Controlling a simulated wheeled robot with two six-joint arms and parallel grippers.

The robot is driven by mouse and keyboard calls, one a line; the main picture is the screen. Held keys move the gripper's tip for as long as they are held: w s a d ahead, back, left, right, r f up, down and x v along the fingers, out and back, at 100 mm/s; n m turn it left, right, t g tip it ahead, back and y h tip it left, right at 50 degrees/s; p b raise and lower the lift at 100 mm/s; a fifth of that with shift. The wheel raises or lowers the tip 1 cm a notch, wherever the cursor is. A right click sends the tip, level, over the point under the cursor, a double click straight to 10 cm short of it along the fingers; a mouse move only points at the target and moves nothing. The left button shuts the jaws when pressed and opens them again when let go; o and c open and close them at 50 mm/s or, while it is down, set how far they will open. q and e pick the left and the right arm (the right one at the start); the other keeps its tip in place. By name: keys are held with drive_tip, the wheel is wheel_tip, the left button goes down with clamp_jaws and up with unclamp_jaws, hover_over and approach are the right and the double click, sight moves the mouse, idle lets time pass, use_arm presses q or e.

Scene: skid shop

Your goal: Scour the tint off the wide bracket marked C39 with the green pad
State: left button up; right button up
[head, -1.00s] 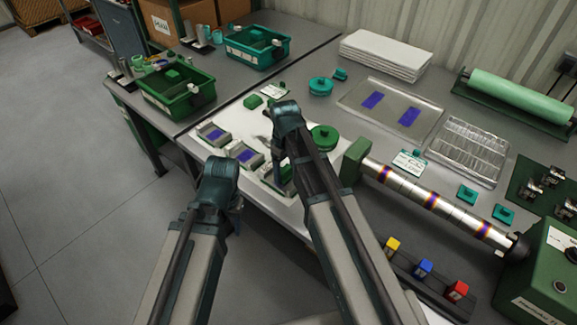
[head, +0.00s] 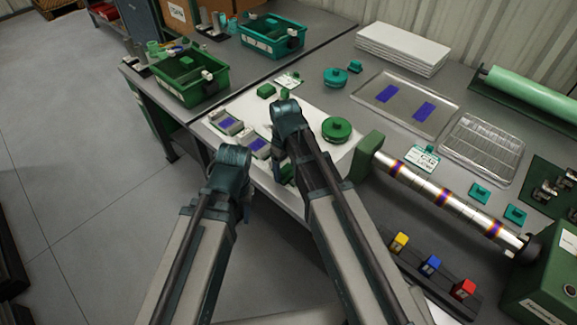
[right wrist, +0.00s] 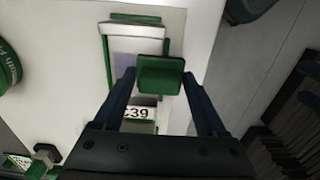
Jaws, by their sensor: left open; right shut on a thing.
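The wide bracket (right wrist: 130,48) marked C39 lies under my right gripper in the right wrist view, with a pale violet tint patch (right wrist: 126,66) on its face. Its label (right wrist: 137,113) is partly covered. My right gripper (right wrist: 160,78) is shut on the green pad (right wrist: 160,70), which is over the bracket's right side; I cannot tell if they touch. In the head view my right arm hides most of this bracket, and the right gripper (head: 287,172) points down at it. My left gripper (head: 244,208) is open, off the bench's front edge.
Two similar tinted brackets (head: 227,123) (head: 259,147) lie in a row on the white sheet (head: 312,105). A round green tin (head: 336,129) stands right of my right arm. A banded metal tube (head: 440,193) and colored blocks (head: 431,265) are at the right. Green bins (head: 188,82) stand behind.

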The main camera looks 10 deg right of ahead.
drive_tip(key=shift+r, duration=0.1)
drive_tip(key=shift+w+d, duration=0.55)
drive_tip(key=shift+d, duration=0.15)
drive_tip(key=shift+w+d, duration=0.5)
drive_tip(key=shift+d, duration=0.2)
drive_tip(key=shift+w, duration=0.1)
drive_tip(key=shift+w+d, duration=0.55)
drive_tip(key=shift+d, duration=0.15)
drive_tip(key=shift+w+d, duration=0.5)
drive_tip(key=shift+d, duration=0.2)
wheel_tip(320, 180, up, 6)
drive_tip(key=p, duration=0.6)
